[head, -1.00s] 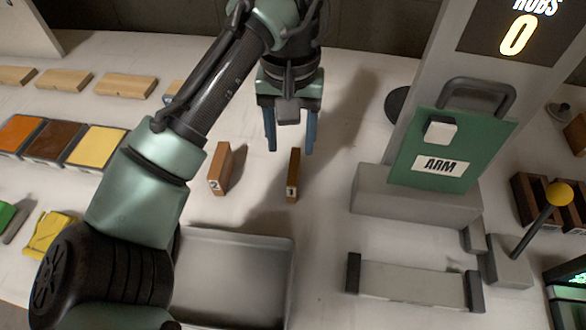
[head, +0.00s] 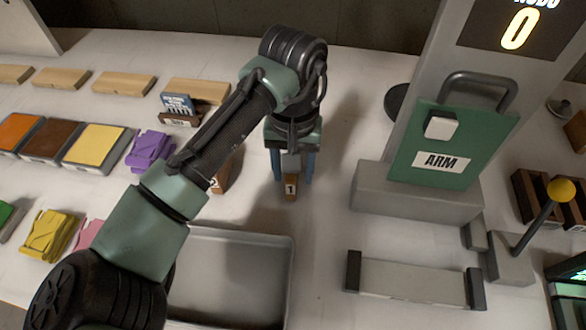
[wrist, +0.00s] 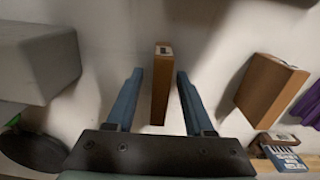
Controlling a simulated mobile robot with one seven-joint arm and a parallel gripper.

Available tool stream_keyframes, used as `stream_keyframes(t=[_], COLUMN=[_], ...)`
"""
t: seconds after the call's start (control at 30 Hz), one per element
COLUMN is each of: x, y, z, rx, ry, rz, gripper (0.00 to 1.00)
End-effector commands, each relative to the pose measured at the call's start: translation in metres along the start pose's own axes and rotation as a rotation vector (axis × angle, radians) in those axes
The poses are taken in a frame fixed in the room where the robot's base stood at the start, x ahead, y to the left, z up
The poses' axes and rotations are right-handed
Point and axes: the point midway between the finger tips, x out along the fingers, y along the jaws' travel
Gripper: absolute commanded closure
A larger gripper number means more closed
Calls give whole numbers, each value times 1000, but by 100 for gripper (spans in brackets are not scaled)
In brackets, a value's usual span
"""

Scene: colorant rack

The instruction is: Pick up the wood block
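A narrow brown wood block marked 1 (head: 290,193) stands on the pale table in the head view, partly hidden by my gripper (head: 293,178). In the wrist view the same block (wrist: 160,88) lies between the two blue fingers of my gripper (wrist: 158,75), with a gap on each side. The gripper is open and holds nothing. A second wood block, marked 2 (head: 219,180), is mostly hidden behind my arm in the head view. It shows in the wrist view (wrist: 270,88) to the right of the fingers.
A grey tray (head: 270,240) lies in front of the blocks. A grey base with a green ARM panel (head: 445,150) stands to the right. Purple (head: 150,150) and yellow cloth-like pieces, colour pans and light wood strips lie left. Bare table separates block 1 from the grey base.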

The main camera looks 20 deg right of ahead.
Motion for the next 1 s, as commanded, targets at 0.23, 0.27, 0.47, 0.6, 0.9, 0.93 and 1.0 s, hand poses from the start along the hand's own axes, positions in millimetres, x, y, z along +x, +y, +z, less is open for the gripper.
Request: stream_keyframes(t=[0.23,0.27,0.47,0.6,0.9,0.93,1.0], x=[0,0,0,-1,-30,-37,-52], y=[0,0,0,0,0,0,0], z=[0,0,0,0,-1,-1,-1], rx=[0,0,0,0,1,1,1], ry=[0,0,0,0,4,3,3], rz=[0,0,0,0,1,0,0], gripper=[94,100,100,100,100,100,100])
